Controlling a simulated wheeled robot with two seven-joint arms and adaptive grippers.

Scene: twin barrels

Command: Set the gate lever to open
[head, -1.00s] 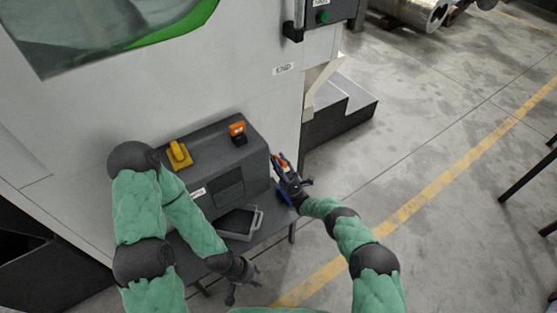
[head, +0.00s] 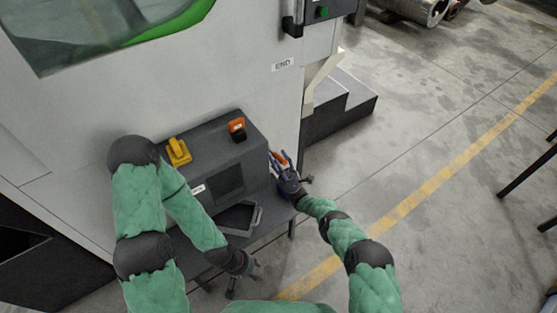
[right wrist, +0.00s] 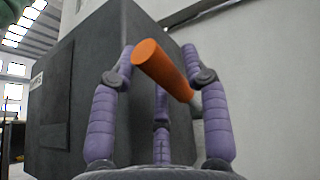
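An orange lever handle (head: 279,157) sticks out from the right side of the dark grey box (head: 250,165). In the right wrist view the orange handle (right wrist: 162,66) slants between my finger tips, its near end toward the camera. My right gripper (head: 284,168) is at this handle, with its purple fingers (right wrist: 158,62) spread on both sides of it and not closed on it. The base of the handle is partly hidden behind a finger. My left gripper (head: 246,279) is low in front of the box, open and empty.
A yellow knob (head: 178,151) and an orange switch (head: 237,126) sit on top of the box.

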